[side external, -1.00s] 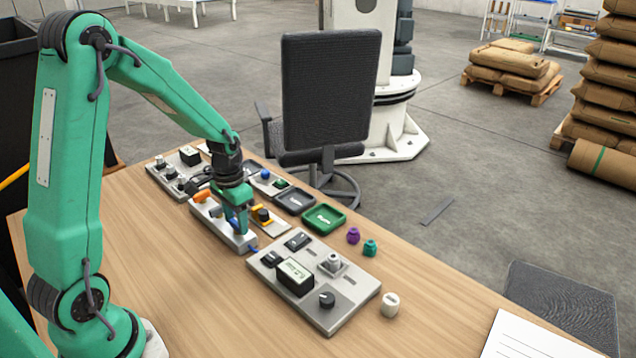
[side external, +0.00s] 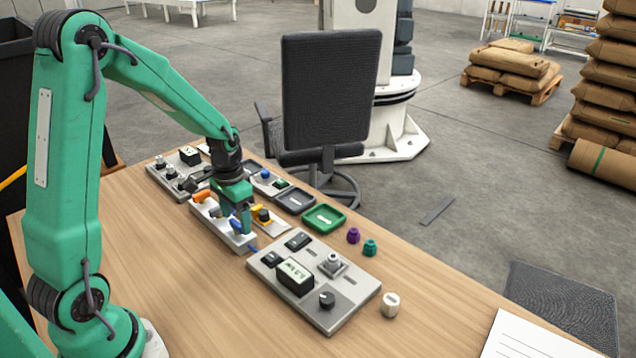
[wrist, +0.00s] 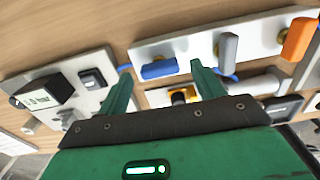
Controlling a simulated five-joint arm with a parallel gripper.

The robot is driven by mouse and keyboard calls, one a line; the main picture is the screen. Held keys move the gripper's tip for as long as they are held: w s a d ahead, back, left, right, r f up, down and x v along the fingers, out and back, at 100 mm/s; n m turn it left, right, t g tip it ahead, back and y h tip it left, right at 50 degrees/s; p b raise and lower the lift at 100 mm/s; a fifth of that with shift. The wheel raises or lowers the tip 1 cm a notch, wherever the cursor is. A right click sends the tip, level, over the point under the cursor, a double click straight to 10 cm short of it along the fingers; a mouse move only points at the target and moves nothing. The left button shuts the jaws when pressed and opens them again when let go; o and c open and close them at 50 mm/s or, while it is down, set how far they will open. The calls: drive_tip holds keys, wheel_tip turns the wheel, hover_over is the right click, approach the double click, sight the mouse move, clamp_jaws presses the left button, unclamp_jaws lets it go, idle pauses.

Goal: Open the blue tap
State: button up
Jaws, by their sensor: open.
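The blue tap (wrist: 158,69) is a blue lever handle on a pale panel (wrist: 186,48), and in the wrist view it lies lengthwise along the panel. A grey handle (wrist: 228,48) and an orange handle (wrist: 299,39) stand on the same panel, turned across it. My gripper (wrist: 161,77) is open and empty, with one finger to each side of the blue handle in the picture. Contact cannot be told. In the side view my gripper (side external: 242,226) is low over the panel and partly hides the blue handle (side external: 236,226).
A grey control box (side external: 330,317) with a display and knobs stands close to the right. A yellow-and-black part (side external: 264,215) sits just behind my gripper. A green tray (side external: 324,219) and small purple and teal pieces lie beyond. The wooden table (side external: 190,290) is clear in front.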

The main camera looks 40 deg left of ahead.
sight(237, 224)
drive_tip(key=shift+r, duration=3.55)
drive_tip(key=s+d+r+t, duration=0.5)
drive_tip(key=s+d+r, duration=0.7)
drive_tip(key=s, duration=0.1)
drive_tip(key=shift+d+t, duration=0.25)
drive_tip(key=shift+t, duration=0.05)
